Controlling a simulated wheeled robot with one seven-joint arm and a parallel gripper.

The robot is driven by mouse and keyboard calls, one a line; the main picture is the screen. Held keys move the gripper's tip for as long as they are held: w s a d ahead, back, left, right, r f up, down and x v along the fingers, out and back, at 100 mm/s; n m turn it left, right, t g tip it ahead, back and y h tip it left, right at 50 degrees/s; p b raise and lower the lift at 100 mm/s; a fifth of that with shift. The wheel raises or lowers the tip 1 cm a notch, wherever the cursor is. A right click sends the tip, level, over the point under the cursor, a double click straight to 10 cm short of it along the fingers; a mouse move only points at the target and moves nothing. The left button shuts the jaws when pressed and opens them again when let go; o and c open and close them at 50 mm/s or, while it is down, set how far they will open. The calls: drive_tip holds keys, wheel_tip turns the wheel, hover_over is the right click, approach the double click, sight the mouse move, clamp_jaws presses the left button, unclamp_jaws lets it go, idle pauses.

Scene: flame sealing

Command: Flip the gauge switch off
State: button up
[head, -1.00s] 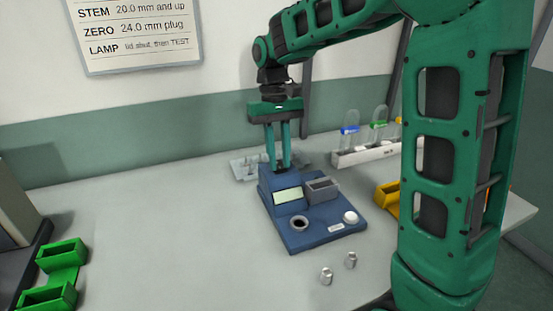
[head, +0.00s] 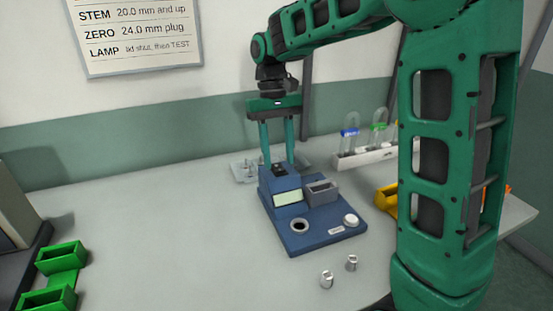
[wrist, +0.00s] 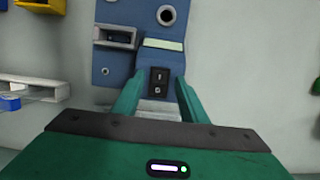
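The blue gauge (head: 318,237) stands on the table, with a pale green display (head: 288,198) on which I can read no digits. Its black rocker switch (wrist: 158,82) is on the raised back part, marked I on the display side and O on the side nearer my gripper; it also shows small in the head view (head: 279,169). I cannot tell which side is pressed. My gripper (head: 277,158) points down over the back of the gauge, open and empty. In the wrist view its fingertips (wrist: 159,74) are either side of the switch; contact is unclear.
On the gauge are a grey open box (head: 321,190), a round dark socket (head: 299,226) and a white button (head: 351,219). A white rack (head: 362,157) with vials and a yellow holder (head: 387,197) stand right. The table's left middle is clear.

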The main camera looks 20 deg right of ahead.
sight(276, 164)
drive_tip(key=v, duration=0.9)
drive_tip(key=shift+r, duration=0.25)
drive_tip(key=shift+d, duration=0.1)
drive_tip(key=s+d+f+m+t, duration=0.1)
drive_tip(key=s+d+f, duration=0.4)
drive_tip(key=s, duration=0.5)
drive_tip(key=s+d+f+m+t, duration=0.1)
drive_tip(key=s+d+f+m, duration=0.2)
drive_tip(key=s, duration=0.7)
drive_tip(key=s+d+f+m+t, duration=0.1)
drive_tip(key=s+d+f+m, duration=0.1)
drive_tip(key=s+d+f, duration=0.4)
drive_tip(key=shift+s+d+f, duration=0.15)
drive_tip(key=shift+s+d, duration=0.3)
drive_tip(key=shift+s, duration=0.25)
drive_tip(key=shift+s+d+f, duration=0.1)
drive_tip(key=shift+s+d, duration=0.4)
drive_tip(key=shift+s, duration=0.2)
drive_tip(key=shift+s+d+f, duration=0.15)
drive_tip(key=shift+s+d, duration=0.3)
drive_tip(key=shift+s, duration=0.25)
